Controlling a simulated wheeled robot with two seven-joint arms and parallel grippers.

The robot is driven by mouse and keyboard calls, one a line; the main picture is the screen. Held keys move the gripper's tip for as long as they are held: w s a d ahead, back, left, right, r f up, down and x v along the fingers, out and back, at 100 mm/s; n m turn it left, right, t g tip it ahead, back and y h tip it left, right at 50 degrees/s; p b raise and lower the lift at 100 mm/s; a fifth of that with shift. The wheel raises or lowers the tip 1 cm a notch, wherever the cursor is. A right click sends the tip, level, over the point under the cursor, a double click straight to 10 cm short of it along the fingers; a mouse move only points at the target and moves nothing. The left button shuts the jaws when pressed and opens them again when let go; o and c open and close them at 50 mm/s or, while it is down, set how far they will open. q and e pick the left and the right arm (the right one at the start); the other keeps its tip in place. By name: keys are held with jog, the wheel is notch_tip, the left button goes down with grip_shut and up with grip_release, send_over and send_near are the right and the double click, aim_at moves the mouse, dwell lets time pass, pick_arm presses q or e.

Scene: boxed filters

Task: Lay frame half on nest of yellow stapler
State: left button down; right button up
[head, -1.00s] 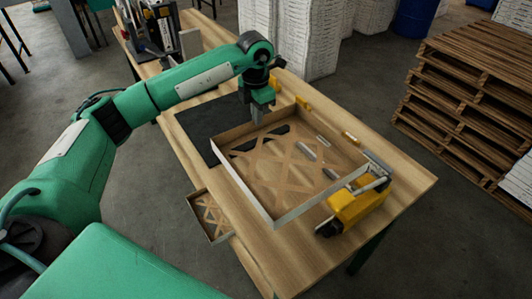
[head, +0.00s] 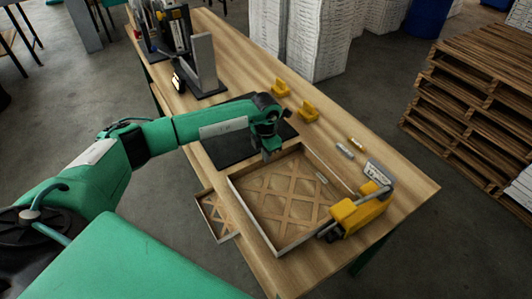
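The frame half (head: 246,207), a shallow square frame with pale walls and a tan lattice inside, sits low over the near right part of the wooden table. Its right side is against the yellow stapler (head: 357,212). My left gripper (head: 267,157) points down at its far wall, with the fingertips at the wall's top edge, and appears shut on it. The nest under the frame half is hidden, so I cannot tell whether it rests fully there. My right gripper is not in view.
A smaller lattice frame (head: 203,203) is at the table's left edge. A dark mat (head: 222,150) lies behind the frame half. Yellow blocks (head: 308,111) and small cylinders (head: 345,150) lie along the right side. A press-like machine (head: 175,35) and an upright grey plate (head: 203,62) stand at the back.

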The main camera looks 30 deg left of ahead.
pick_arm(q)
jog(key=shift+f, duration=0.15)
jog(key=c, duration=1.7)
grip_release()
jog(key=shift+r, duration=0.35)
notch_tip(320, 180, up, 12)
jog(key=b, duration=0.3)
jog(key=shift+f, duration=0.15)
jog(key=shift+f, duration=0.15)
